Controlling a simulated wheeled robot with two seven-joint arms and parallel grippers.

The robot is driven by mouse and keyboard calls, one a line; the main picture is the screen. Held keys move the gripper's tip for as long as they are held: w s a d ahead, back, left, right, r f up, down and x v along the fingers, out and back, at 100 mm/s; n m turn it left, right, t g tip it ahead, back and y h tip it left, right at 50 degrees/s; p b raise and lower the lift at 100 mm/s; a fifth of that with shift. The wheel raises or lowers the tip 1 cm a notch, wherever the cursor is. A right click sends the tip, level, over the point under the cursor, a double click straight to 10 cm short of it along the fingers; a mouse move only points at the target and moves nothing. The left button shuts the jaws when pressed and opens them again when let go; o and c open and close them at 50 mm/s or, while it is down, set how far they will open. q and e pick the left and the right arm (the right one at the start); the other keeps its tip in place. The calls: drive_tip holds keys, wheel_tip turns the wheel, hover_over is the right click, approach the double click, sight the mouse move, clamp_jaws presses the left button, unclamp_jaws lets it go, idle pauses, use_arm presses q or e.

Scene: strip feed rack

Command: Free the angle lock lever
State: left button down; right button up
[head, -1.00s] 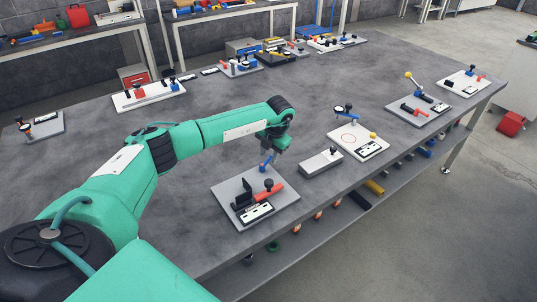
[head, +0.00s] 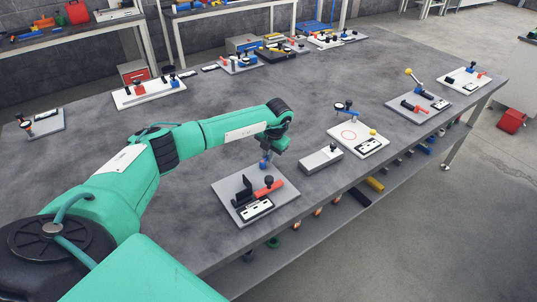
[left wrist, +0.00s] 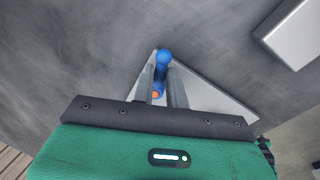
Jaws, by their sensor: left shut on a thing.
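A grey plate (head: 232,190) near the front middle of the bench carries the angle lock, with a red bar (head: 266,190), a black upright block (head: 244,186) and a black knob. A small blue lever (head: 264,165) stands at its far edge. My left gripper (head: 267,156) points down and is shut on the blue lever. In the left wrist view, the blue lever (left wrist: 164,57) shows between the two fingers of my left gripper (left wrist: 162,75), with an orange spot below it. The fingers hide part of the lever. My right gripper is not in view.
A grey box with a black knob (head: 320,159) lies right of the plate. More fixtures stand along the far and right edges. The bench left of the plate is clear.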

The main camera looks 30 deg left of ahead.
use_arm(q)
drive_tip(key=n, duration=0.2)
drive_tip(key=a+n+b, duration=0.1)
drive_tip(key=shift+n+g+b, duration=0.3)
drive_tip(key=shift+n+g, duration=0.1)
drive_tip(key=n, duration=0.2)
drive_tip(key=a+n, duration=0.1)
drive_tip(key=n, duration=0.1)
drive_tip(key=shift+s+g+b, duration=0.1)
drive_tip(key=shift+g+b, duration=0.2)
drive_tip(key=shift+g, duration=0.1)
drive_tip(key=n, duration=0.2)
drive_tip(key=a+n+h, duration=0.1)
drive_tip(key=n, duration=0.1)
drive_tip(key=shift+s+r, duration=0.1)
drive_tip(key=shift+s, duration=0.2)
drive_tip(key=shift+s+a+n+g+h+p, duration=0.2)
drive_tip(key=shift+n+p, duration=0.2)
drive_tip(key=shift+n, duration=0.6)
drive_tip(key=shift+s+a+n+g+h+p, duration=0.1)
drive_tip(key=shift+s+n+g+p, duration=0.2)
drive_tip(key=shift+n, duration=0.7)
drive_tip(key=shift+w, duration=0.1)
drive_tip(key=c, duration=1.4)
unclamp_jaws()
